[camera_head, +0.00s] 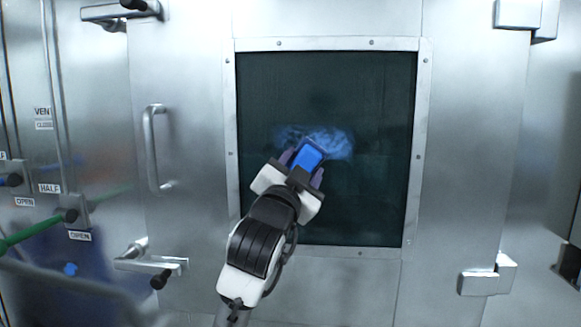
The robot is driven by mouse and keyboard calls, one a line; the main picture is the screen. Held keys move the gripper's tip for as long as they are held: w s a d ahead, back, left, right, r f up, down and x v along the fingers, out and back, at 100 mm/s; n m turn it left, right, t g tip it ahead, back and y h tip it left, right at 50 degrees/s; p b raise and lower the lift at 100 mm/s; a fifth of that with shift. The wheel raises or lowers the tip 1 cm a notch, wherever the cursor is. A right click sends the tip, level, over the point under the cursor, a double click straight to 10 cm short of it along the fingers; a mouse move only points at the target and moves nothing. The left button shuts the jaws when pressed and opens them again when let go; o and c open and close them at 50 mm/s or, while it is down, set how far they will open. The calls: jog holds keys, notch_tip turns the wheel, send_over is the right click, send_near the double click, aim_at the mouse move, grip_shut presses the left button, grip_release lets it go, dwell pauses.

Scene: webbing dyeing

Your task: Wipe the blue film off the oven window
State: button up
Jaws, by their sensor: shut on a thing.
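The oven window (380,100) is a dark pane in a riveted steel frame, in the middle of the view. A smeared patch of blue film (338,142) lies across the middle of the pane. My gripper (305,165) is in front of the window, just below the patch's centre. It is shut on a blue block-like thing (311,153), whose upper end overlaps the lower part of the film in the picture. I cannot tell whether the thing touches the glass. My gripper hides part of the lower left pane.
The steel door has a vertical handle (152,148) left of the window and a latch lever (153,264) at lower left. Hinges sit at right, one at lower right (484,280). Levers and a green rod (28,234) are at far left.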

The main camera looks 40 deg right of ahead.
aim_at(277, 146)
jog(key=shift+s+d+p, duration=0.15)
jog(key=shift+s+d, duration=1.25)
jog(key=shift+s, duration=0.25)
jog(key=shift+s+d+p, duration=0.1)
jog(key=shift+s+d, duration=1.35)
jog(key=shift+s, duration=0.2)
jog(key=shift+s+d+p, duration=0.15)
jog(key=shift+s+d, duration=1.25)
jog(key=shift+s, duration=0.25)
jog(key=shift+r+p, duration=0.45)
jog(key=shift+r, duration=0.7)
jog(key=shift+w+a, duration=1.3)
jog(key=shift+w, duration=0.15)
jog(key=shift+w+a, duration=1.3)
jog(key=shift+w, duration=0.15)
jog(key=shift+w+a, duration=1.2)
jog(key=shift+w, duration=0.25)
jog(key=shift+w+a, duration=1.15)
jog(key=shift+w, duration=0.35)
jog(key=shift+w+a, duration=1.2)
jog(key=shift+w, duration=0.25)
jog(key=s+a+b, duration=0.1)
jog(key=s+a, duration=0.3)
jog(key=shift+a, duration=0.25)
jog(key=shift+s+a, duration=0.95)
jog(key=shift+a, duration=0.2)
